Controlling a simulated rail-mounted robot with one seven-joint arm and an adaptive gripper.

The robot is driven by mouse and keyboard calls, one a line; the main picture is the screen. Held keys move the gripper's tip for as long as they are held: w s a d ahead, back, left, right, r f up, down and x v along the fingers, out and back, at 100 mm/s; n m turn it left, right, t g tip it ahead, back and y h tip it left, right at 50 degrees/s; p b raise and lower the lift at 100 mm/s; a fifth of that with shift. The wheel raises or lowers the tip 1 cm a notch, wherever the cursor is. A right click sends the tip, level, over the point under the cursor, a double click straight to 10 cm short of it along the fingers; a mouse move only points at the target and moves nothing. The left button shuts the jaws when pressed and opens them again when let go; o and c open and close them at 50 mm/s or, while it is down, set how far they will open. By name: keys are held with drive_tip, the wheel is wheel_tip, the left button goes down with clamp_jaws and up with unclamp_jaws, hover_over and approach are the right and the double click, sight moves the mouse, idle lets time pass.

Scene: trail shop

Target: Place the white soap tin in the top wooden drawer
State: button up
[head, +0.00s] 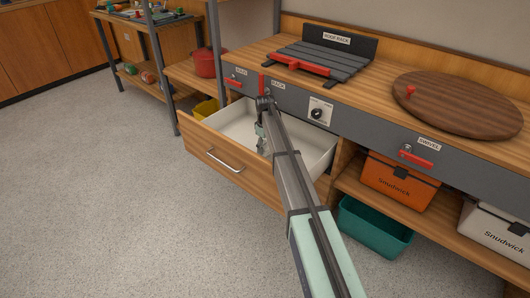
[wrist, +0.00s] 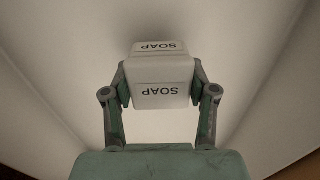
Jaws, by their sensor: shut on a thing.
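The white soap tin (wrist: 160,88), marked SOAP, is between the fingers of my gripper (wrist: 160,95) in the wrist view. The gripper is shut on it, with one finger on each side. The pale inside of the open wooden drawer (head: 235,174) surrounds the tin in the wrist view. In the head view the drawer is pulled out below the counter, and my gripper (head: 264,140) is over or inside its white interior. My arm hides the tin there. I cannot tell whether the tin touches the drawer floor.
The counter above has a slatted roof rack (head: 320,62) and a round wooden board (head: 458,103). Right of the drawer are a teal bin (head: 372,230), an orange box (head: 398,182) and a white box (head: 495,230). A red pot (head: 205,63) stands left. The floor in front is clear.

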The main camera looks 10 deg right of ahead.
sight(265, 144)
wheel_tip(265, 144, down, 3)
drive_tip(key=shift+r, duration=0.2)
drive_tip(key=o, duration=1.2)
wheel_tip(265, 144, up, 12)
drive_tip(key=shift+r+p, duration=0.1)
drive_tip(key=shift+p, duration=1.15)
